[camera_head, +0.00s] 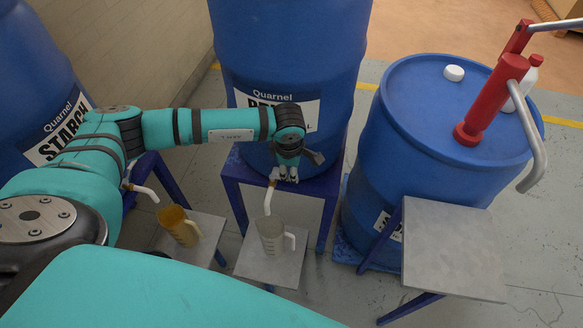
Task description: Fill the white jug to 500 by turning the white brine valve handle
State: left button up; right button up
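The white jug (270,236), pale and translucent with graduation marks, stands upright on a grey plate (262,268) below the middle blue drum. A white spout (268,201) from that drum's tap points down over the jug's mouth. My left gripper (288,176) points down at the tap, just right of the spout's top. Its fingertips look close together. I cannot tell whether they touch the valve handle, which I cannot make out behind them. The liquid level in the jug is too small to read. My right gripper is out of view.
The middle drum (290,45) sits on a blue stand. An amber jug (180,226) stands under the starch drum's (35,85) spout at left. At right are a blue drum (425,110) with a red hand pump (490,100) and an empty grey-topped stand (452,250).

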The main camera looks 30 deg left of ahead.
pick_arm(q)
jog(key=shift+w+a+f+b, duration=0.1)
jog(key=shift+w+f+b, duration=0.15)
jog(key=shift+f+b, duration=0.9)
jog(key=shift+w+f+b, duration=0.25)
jog(key=shift+f+b, duration=0.7)
jog(key=shift+f, duration=0.35)
jog(key=shift+c, duration=0.3)
jog(key=c, duration=0.7)
